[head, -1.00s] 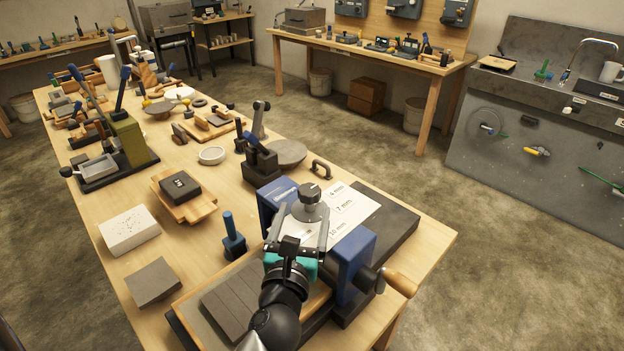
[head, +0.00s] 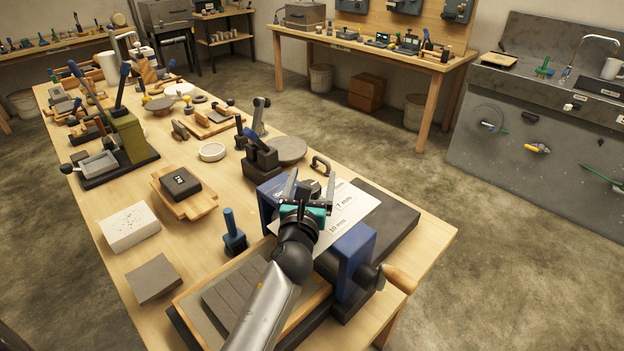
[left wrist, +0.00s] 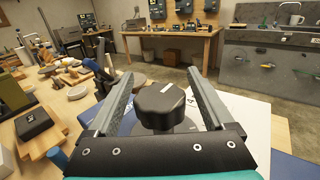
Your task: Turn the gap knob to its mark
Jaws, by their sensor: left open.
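The gap knob (head: 309,187) is a dark, lobed cap on top of the blue-framed roller machine (head: 355,256). In the left wrist view the knob (left wrist: 161,103) has a short pale line on its top, toward the far right side. My left gripper (head: 311,176) is open, with one finger on each side of the knob; some space shows between fingers and knob in the left wrist view (left wrist: 160,76). A white plate (head: 358,217) carries printed labels; 7 mm and 10 mm are readable, and the 4 mm one is mostly covered. My right gripper is not in view.
A crank with a wooden handle (head: 399,279) sticks out at the machine's right. A blue-handled tool (head: 233,233), a grey slab (head: 153,279) and a white block (head: 130,227) lie to the left. A black lever press (head: 260,160) stands just behind.

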